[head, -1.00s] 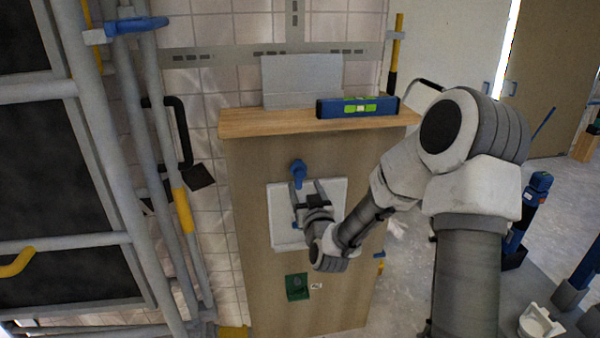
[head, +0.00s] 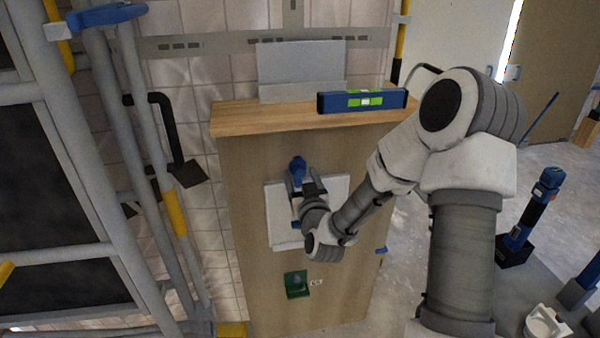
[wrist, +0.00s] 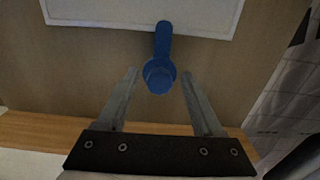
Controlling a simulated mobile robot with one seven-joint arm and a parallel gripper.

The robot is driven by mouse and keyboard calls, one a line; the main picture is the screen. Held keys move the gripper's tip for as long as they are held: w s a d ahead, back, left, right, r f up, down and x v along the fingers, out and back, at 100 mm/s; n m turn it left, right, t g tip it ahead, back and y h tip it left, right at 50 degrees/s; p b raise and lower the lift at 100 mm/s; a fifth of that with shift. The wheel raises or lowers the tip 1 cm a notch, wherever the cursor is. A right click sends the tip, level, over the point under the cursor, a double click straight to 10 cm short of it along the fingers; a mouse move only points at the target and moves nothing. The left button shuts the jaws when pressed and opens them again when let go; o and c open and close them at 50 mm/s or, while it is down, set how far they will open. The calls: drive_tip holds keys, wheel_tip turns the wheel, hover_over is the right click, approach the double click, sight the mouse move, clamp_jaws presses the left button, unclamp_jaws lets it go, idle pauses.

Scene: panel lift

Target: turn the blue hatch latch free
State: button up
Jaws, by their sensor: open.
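The blue hatch latch (head: 297,169) sits at the top edge of the white hatch panel (head: 337,188) on the front of a wooden cabinet. In the wrist view the latch (wrist: 162,45) overlaps the edge of the white panel (wrist: 100,12), with its round blue end towards me. My gripper (head: 307,184) is at the upper part of the panel, just below the latch. In the wrist view my open gripper (wrist: 159,76) has one finger on each side of the latch's round end, with gaps on both sides. I cannot tell whether the fingers reach its depth.
A green box (head: 296,284) is on the cabinet front below. Metal scaffolding (head: 95,170) stands at the left.

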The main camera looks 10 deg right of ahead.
idle(0.3)
clamp_jaws()
drive_tip(key=shift+m, duration=0.3)
drive_tip(key=m+b, duration=0.3)
drive_tip(key=m, duration=0.2)
drive_tip(key=shift+a+m+b, duration=0.1)
drive_tip(key=shift+m+b, duration=0.2)
drive_tip(key=m+b, duration=0.2)
drive_tip(key=m, duration=0.4)
drive_tip(key=shift+r, duration=0.1)
drive_tip(key=m+b, duration=0.1)
drive_tip(key=m, duration=0.4)
drive_tip(key=shift+r+m, duration=0.15)
drive_tip(key=shift+m, duration=0.25)
drive_tip(key=m, duration=0.6)
drive_tip(key=shift+r, duration=0.15)
